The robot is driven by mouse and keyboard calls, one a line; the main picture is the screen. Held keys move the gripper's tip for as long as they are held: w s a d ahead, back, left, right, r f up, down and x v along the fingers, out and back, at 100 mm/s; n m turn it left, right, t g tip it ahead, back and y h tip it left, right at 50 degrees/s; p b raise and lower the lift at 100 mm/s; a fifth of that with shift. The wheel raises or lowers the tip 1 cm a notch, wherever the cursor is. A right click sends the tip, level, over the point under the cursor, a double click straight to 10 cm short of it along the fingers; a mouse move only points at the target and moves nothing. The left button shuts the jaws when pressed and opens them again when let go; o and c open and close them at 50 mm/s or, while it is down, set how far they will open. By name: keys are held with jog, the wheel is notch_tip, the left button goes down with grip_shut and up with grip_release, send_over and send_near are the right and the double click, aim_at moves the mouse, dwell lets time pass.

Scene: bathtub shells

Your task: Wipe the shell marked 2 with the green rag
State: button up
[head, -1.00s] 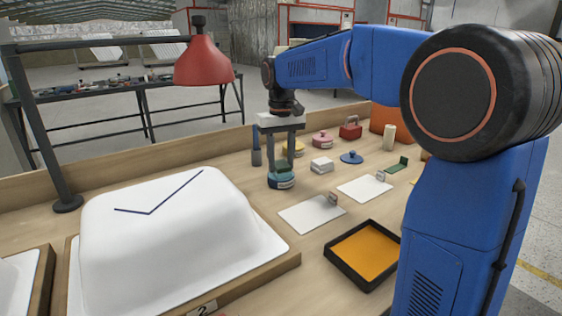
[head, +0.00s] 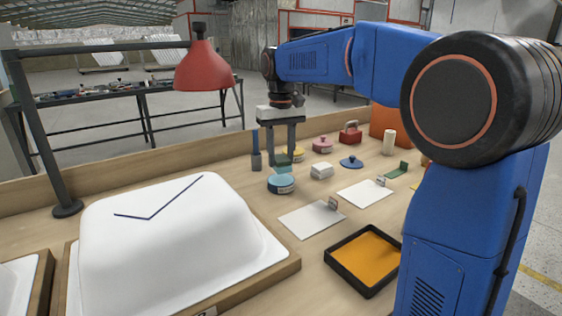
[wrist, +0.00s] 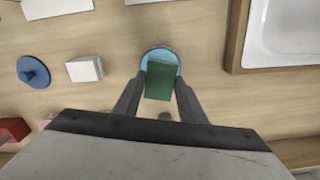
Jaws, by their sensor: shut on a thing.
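The shell marked 2 (head: 165,235) is a white upturned tub in a wooden frame at the left of the head view, with a dark blue bent line on its top. Its number tag is mostly cut off at the bottom edge. A corner of it shows at the upper right of the wrist view (wrist: 285,30). My gripper (head: 283,158) is shut on the green rag (wrist: 160,80), a small green block between the fingers. It holds the rag just above a round light blue tin (head: 281,184), apart from the shell and beyond its right side.
A red lamp (head: 203,65) on a dark stand overhangs the shell's far side. A black tray with an orange floor (head: 365,257) and white cards (head: 311,220) lie right of the shell. A white block (head: 321,169) and a blue knobbed lid (head: 351,161) stand near the tin.

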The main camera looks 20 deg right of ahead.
aim_at(281, 158)
jog(key=shift+r, duration=1.7)
